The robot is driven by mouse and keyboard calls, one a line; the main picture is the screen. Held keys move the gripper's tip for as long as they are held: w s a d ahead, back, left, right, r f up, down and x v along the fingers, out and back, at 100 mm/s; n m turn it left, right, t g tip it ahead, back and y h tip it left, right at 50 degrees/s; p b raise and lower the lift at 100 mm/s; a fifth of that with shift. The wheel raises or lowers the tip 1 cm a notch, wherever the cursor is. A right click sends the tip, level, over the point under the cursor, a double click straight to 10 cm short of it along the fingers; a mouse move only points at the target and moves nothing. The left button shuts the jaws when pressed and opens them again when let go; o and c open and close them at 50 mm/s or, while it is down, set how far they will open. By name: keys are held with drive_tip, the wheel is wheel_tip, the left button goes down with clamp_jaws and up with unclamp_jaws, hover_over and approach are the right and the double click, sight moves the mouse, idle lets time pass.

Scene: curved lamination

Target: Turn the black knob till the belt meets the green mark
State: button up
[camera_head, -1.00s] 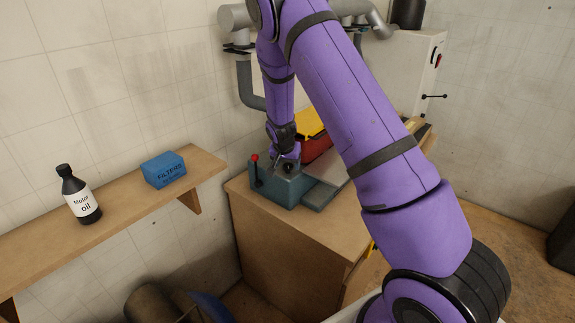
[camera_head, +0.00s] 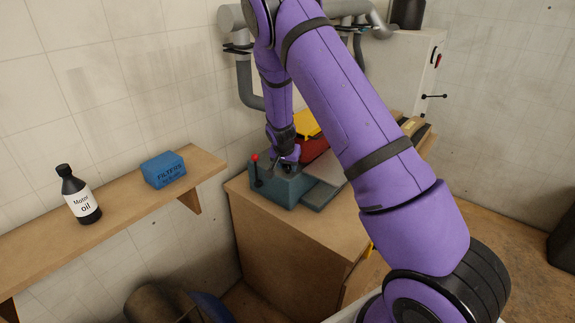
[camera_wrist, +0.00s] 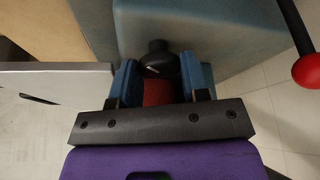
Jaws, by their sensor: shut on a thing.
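The black knob (camera_wrist: 160,63) with a short white line shows in the wrist view, on the blue-grey machine (camera_wrist: 222,38). My gripper (camera_wrist: 158,68) has its two blue fingers on either side of the knob and is shut on it. A red patch shows between the fingers below the knob; I cannot tell what it is. In the head view my gripper (camera_head: 284,164) is at the top of the machine (camera_head: 285,190), and the knob is hidden there. I cannot make out the belt or the green mark in either view.
A lever with a red ball (camera_wrist: 307,69) stands on the machine, right of my gripper in the wrist view. A red box with a yellow lid (camera_head: 307,124) sits behind the machine on the wooden cabinet (camera_head: 290,240). A shelf (camera_head: 120,203) holds an oil bottle (camera_head: 79,195) and a blue filter box (camera_head: 164,170).

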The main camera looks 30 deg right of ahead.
drive_tip(key=shift+w+a+m+g+h, duration=0.1)
drive_tip(key=shift+m+g+h, duration=0.3)
drive_tip(key=shift+m, duration=1.05)
drive_tip(key=shift+w+m+g+h, duration=0.15)
drive_tip(key=shift+m+g, duration=0.35)
drive_tip(key=shift+m, duration=0.95)
drive_tip(key=shift+s, duration=0.1)
drive_tip(key=o, duration=0.9)
drive_tip(key=shift+r, duration=0.1)
drive_tip(key=v, duration=1)
drive_tip(key=shift+a+r, duration=0.15)
drive_tip(key=shift+r, duration=0.1)
